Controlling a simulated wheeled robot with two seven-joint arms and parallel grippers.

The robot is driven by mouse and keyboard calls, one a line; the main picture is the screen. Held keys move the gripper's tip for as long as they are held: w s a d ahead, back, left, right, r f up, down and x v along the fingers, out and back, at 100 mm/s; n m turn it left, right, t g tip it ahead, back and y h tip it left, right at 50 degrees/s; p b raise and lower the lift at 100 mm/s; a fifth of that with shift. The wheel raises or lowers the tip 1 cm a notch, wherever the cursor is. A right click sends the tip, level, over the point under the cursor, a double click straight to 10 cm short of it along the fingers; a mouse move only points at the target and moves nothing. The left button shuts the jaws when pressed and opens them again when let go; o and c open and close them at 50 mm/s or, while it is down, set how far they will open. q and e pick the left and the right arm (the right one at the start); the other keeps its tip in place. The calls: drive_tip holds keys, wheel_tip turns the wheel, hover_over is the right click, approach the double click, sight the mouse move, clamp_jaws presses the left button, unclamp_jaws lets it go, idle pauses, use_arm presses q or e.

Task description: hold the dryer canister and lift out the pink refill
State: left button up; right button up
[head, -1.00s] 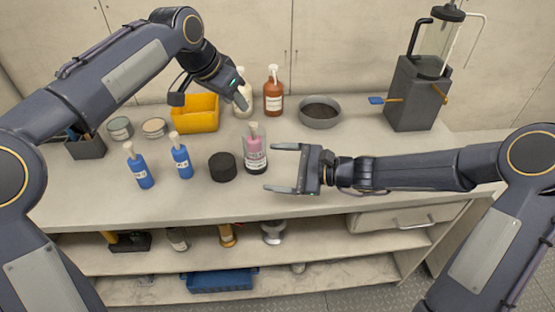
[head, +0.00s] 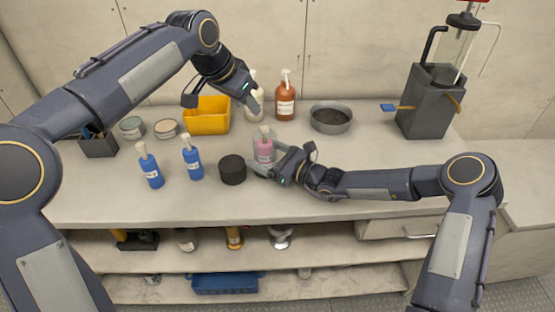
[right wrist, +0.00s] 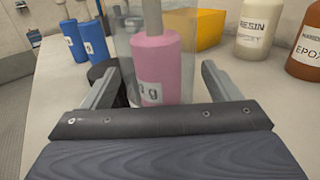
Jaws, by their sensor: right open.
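The clear dryer canister (head: 256,132) stands upright on the bench; its see-through wall (right wrist: 122,48) also shows in the right wrist view. The pink refill (head: 265,152) sits inside it, and the right wrist view shows its pink body (right wrist: 165,62) with a white label and a pale stem on top. My right gripper (head: 265,162) is open, with one finger on each side of the canister's lower part; I cannot tell whether they touch it. My left gripper (head: 252,103) is above and behind the canister, in front of a cream bottle; its jaw opening is unclear.
A black round lid or puck (head: 232,170) stands just left of the canister. Two blue bottles (head: 193,160) are farther left. A yellow bin (head: 207,116), brown bottle (head: 285,103) and grey bowl (head: 331,118) stand behind. The bench front right of my right forearm is clear.

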sight(262, 129)
drive_tip(key=shift+w+a, duration=0.25)
drive_tip(key=shift+a, duration=0.15)
drive_tip(key=shift+c, duration=0.3)
drive_tip(key=c, duration=1.2)
use_arm(q)
drive_tip(key=shift+c, duration=1)
use_arm(e)
drive_tip(key=shift+d, duration=0.1)
use_arm(q)
drive_tip(key=w+d+f+n, duration=0.1)
drive_tip(key=f, duration=0.3)
drive_tip(key=w+d+f+n+y, duration=0.1)
drive_tip(key=f, duration=0.3)
drive_tip(key=w+d+f+n+y, duration=0.1)
drive_tip(key=w+d+f, duration=0.1)
drive_tip(key=f, duration=0.2)
drive_tip(key=shift+n, duration=0.4)
drive_tip(key=shift+f, duration=0.3)
use_arm(e)
drive_tip(key=shift+s, duration=0.1)
